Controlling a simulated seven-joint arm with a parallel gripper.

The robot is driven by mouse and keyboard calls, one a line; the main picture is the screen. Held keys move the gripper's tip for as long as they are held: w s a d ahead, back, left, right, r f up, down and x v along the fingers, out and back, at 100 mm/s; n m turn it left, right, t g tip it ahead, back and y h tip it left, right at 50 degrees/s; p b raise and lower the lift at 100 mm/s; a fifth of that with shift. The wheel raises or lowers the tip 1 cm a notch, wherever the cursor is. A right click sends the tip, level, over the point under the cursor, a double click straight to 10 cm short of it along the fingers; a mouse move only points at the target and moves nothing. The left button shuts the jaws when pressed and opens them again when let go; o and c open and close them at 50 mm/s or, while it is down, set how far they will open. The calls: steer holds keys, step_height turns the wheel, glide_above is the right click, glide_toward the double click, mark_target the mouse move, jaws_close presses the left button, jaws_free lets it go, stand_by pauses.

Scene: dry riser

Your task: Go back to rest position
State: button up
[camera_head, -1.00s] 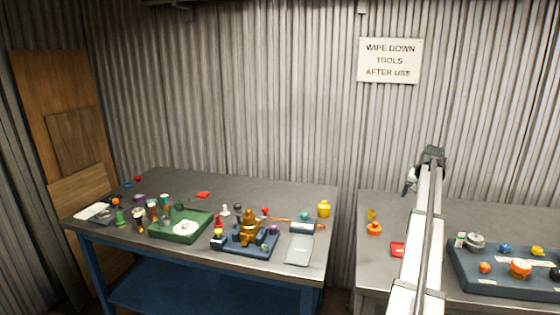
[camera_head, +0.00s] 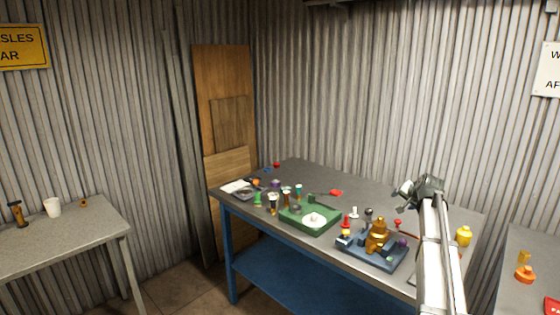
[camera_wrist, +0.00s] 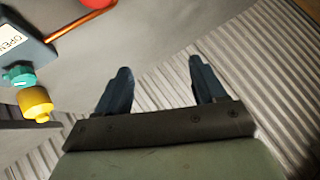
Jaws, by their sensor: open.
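My gripper (camera_wrist: 160,88) shows in the wrist view with its two dark fingers apart and nothing between them. Beyond them are bare grey table top and ribbed metal wall. In the head view my gripper (camera_head: 405,190) is at the end of my raised arm, in front of the right part of the middle table (camera_head: 290,172). The fingertips are small there and hard to make out.
A green tray (camera_head: 325,223) and a dark blue base with a gold figure (camera_head: 377,236) stand on the middle table. A yellow pot (camera_head: 463,236) is right of my arm. Another table (camera_head: 60,240) is at the left. A yellow piece (camera_wrist: 36,103) shows in the wrist view.

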steer(key=w+a+f+n+t+y, duration=0.1)
steer(key=w+a+y, duration=0.1)
steer(key=a, duration=1.4)
steer(key=w+a+f+n+t+y, duration=0.1)
steer(key=w+a, duration=0.1)
steer(key=a, duration=1.3)
steer(key=s+a+f+n+g, duration=0.3)
steer(key=s+a+f+n, duration=0.15)
steer(key=a+f, duration=0.8)
steer(key=s+d+f+n+g+h, duration=0.1)
steer(key=s+d+f+g, duration=0.25)
steer(key=s+f, duration=1.2)
steer(key=s+d+f+g, duration=0.2)
steer(key=s+f+g, duration=0.2)
steer(key=s+f, duration=1.15)
steer(key=s+d+f+g, duration=0.1)
steer(key=s+f, duration=0.4)
steer(key=s, duration=0.6)
steer(key=s+d+f+n+g+h, duration=0.1)
steer(key=s+f+g, duration=0.3)
steer(key=s, duration=0.8)
steer(key=s+d+f+g, duration=0.3)
steer(key=s+f, duration=0.2)
steer(key=s, duration=0.7)
steer(key=shift+d+f, duration=0.15)
steer(key=shift+f, duration=0.15)
steer(key=shift+w, duration=0.1)
